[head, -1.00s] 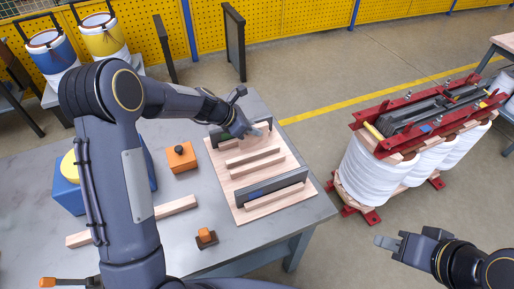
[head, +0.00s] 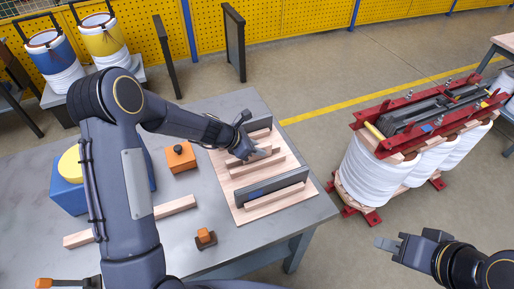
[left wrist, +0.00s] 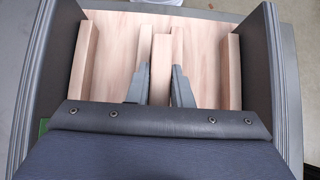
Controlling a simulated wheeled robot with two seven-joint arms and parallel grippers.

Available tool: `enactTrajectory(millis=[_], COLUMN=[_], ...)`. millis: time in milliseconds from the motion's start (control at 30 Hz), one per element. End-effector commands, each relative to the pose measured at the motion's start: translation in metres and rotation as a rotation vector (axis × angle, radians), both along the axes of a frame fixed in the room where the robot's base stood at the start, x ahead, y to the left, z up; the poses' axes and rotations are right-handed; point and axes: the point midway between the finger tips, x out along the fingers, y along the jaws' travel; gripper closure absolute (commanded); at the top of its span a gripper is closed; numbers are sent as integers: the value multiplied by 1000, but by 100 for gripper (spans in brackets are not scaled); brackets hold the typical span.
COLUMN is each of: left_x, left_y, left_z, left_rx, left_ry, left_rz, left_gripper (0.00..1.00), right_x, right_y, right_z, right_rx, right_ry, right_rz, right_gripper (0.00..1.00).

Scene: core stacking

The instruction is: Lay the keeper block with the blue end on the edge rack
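The wooden rack board (head: 241,214) with pale rails lies at the table's right edge. A dark grey block with a blue patch (head: 278,186) stands on edge along its near side. Another dark grey block (head: 260,124) stands at its far side, partly hidden by my left arm. My left gripper (head: 262,154) is over the middle rails, between the two blocks. In the left wrist view its fingers (left wrist: 160,88) are apart, with only pale rails showing between them, and dark blocks stand on either side. My right gripper (head: 383,243) hangs over the floor; its finger gap is unclear.
An orange box with a black knob (head: 181,158), a small orange-topped piece (head: 205,237) and a pale wooden bar (head: 176,207) lie on the table (head: 150,140). A red-clamped frame with white coils (head: 372,176) stands on the floor at right.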

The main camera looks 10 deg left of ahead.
Motion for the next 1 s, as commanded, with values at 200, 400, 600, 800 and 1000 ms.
enactTrajectory(millis=[200,400,600,800,1000], left_x=[0,0,-5,-22,-38], left_y=[0,0,9,35,57], left_z=[0,1,14,45,72], left_rx=[0,0,0,1,1], left_ry=[0,0,-2,-5,-3], left_rz=[0,0,1,2,3], left_gripper=[60,60,60,60,60], right_x=[0,0,0,0,0], right_y=[0,0,0,0,0], right_z=[0,1,2,3,3], right_rx=[0,0,0,0,0], right_ry=[0,0,0,0,0], right_rz=[0,0,0,0,0], right_gripper=[67,67,67,67,67])
